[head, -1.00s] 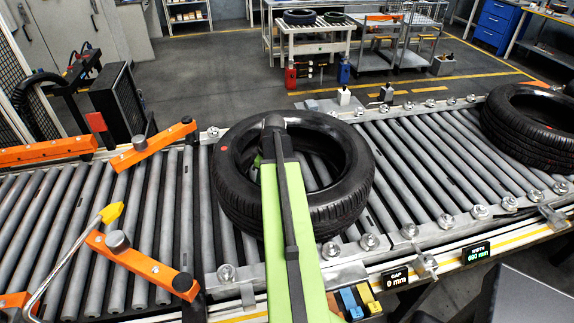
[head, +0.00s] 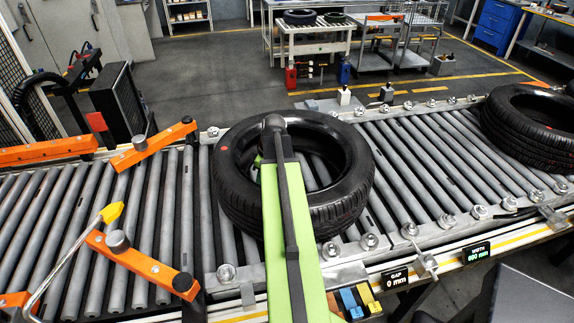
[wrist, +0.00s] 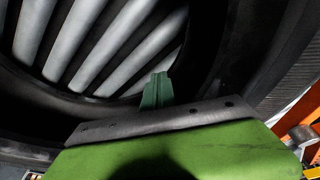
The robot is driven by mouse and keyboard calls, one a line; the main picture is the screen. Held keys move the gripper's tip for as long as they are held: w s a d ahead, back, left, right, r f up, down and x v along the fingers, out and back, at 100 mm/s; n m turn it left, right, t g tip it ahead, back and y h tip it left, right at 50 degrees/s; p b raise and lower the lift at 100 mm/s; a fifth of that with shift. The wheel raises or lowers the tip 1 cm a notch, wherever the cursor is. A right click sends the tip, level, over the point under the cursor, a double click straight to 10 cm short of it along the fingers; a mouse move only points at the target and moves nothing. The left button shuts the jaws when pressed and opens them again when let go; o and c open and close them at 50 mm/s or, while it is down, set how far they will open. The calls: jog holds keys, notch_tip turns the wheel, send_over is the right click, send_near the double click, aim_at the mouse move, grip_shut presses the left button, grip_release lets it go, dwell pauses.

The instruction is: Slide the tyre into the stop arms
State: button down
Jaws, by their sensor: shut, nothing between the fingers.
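A black tyre (head: 232,190) with a small red mark lies flat on the conveyor rollers in the middle of the head view. Two orange stop arms, one far (head: 150,146) and one near (head: 140,264), stand to its left with a gap of bare rollers between. My green arm reaches over the tyre's near side. My gripper (wrist: 157,90) is shut and empty, its green fingertips inside the tyre's hole in the wrist view. The tyre's inner wall (wrist: 215,50) curves around it there.
A second tyre (head: 535,125) lies on the rollers at the right. A yellow-tipped bent rod (head: 75,258) stands near the near stop arm. Side rails with rollers (head: 450,222) edge the conveyor. The display (head: 395,279) reads gap 0 mm.

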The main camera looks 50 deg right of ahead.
aim_at(222, 182)
jog(key=shift+w+a, duration=0.1)
jog(key=shift+w+a, duration=1.2)
jog(key=shift+a, duration=0.2)
jog(key=shift+w+a, duration=1.65)
jog(key=shift+a, duration=0.15)
jog(key=shift+w+a, duration=1.65)
jog(key=shift+a, duration=0.25)
jog(key=shift+w+a, duration=1.65)
jog(key=shift+a, duration=0.2)
